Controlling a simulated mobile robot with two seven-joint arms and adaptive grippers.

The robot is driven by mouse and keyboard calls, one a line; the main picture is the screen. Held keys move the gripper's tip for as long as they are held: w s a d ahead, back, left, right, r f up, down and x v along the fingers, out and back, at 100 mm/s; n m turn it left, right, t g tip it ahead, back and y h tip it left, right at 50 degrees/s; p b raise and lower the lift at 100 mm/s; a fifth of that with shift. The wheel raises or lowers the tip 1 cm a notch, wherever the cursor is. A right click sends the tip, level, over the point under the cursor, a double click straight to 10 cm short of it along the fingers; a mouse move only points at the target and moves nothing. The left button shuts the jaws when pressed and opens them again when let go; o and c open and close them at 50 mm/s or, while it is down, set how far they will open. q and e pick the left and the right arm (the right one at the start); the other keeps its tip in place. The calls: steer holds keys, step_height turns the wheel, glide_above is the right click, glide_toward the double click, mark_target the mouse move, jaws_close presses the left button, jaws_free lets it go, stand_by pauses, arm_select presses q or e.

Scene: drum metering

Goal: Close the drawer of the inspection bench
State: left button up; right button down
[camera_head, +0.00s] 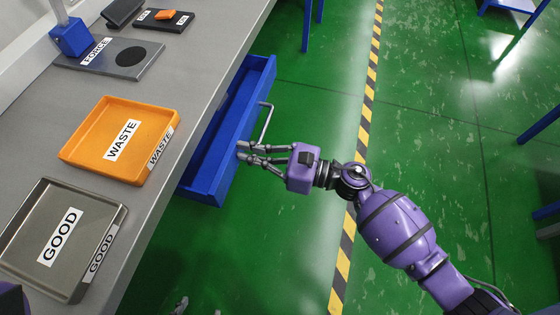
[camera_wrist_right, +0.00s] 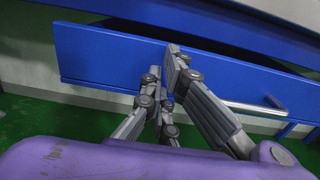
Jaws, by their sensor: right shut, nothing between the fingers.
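The blue drawer (camera_head: 236,130) of the inspection bench stands open, sticking out from under the grey bench top (camera_head: 195,75). Its front panel carries a metal bar handle (camera_head: 265,122). My right gripper (camera_head: 242,152) is shut and empty, with its fingertips at the drawer front, on the nearer side of the handle. In the right wrist view the fingertips (camera_wrist_right: 172,55) overlap the blue front panel (camera_wrist_right: 100,58), and the handle (camera_wrist_right: 255,108) is to their right. I cannot tell whether they touch the panel. My left gripper is not in view.
On the bench top are an orange WASTE tray (camera_head: 90,145), a grey GOOD tray (camera_head: 110,211), a FORCE plate (camera_head: 105,66) and small black items. The green floor (camera_head: 310,90) right of the drawer is clear, with a yellow-black stripe (camera_head: 366,95).

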mark_target(225, 149)
steer(key=x, duration=0.5)
steer(key=shift+w+a+b, duration=0.1)
steer(key=shift+a+b, duration=0.3)
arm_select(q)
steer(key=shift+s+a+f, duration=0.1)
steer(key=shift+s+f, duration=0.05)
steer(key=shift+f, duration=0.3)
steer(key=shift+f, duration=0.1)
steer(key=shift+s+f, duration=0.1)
arm_select(e)
steer(key=shift+d, duration=0.1)
